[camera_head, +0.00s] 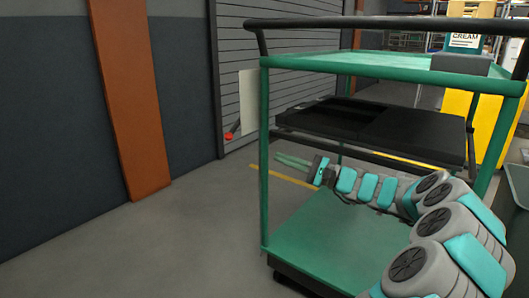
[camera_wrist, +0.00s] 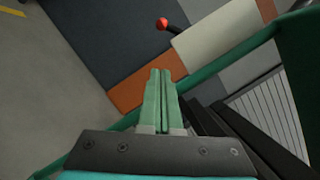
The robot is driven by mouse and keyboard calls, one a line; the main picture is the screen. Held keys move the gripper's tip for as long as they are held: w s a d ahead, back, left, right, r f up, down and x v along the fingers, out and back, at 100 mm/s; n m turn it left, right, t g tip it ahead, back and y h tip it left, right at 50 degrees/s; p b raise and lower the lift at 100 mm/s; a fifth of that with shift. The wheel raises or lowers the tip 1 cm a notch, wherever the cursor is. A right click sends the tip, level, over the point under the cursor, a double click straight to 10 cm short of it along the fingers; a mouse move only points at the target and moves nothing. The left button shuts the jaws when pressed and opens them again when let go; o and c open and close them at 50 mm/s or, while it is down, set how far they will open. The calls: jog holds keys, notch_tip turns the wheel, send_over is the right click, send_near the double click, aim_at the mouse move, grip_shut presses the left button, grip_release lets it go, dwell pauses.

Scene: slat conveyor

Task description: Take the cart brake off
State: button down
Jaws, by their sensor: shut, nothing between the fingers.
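The cart (camera_head: 264,205) has green posts, a green top and bottom deck, and black handle rails. A dark lever with a red knob (camera_head: 229,136) sticks out at the lower edge of a pale plate (camera_head: 248,100), left of the cart's near-left post. The red knob (camera_wrist: 163,23) also shows at the top of the wrist view, beside the pale plate (camera_wrist: 222,35). I cannot tell how the plate is fixed. My gripper (camera_head: 280,158) is shut and empty, reaching between the cart's posts below the black shelf. Its fingers (camera_wrist: 159,75) point toward the knob side, apart from it.
A black shelf or tray (camera_head: 370,125) sits above my arm inside the cart frame. A grey box (camera_head: 460,64) lies on the top deck. A grey shutter and an orange pillar (camera_head: 130,95) stand behind. Open floor (camera_head: 150,250) lies left of the cart.

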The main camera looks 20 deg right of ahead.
jog(key=s+a+r+b+x, duration=0.1)
jog(key=s+x, duration=0.1)
jog(key=x, duration=1)
jog(key=shift+r, duration=0.35)
jog(key=shift+a, duration=0.1)
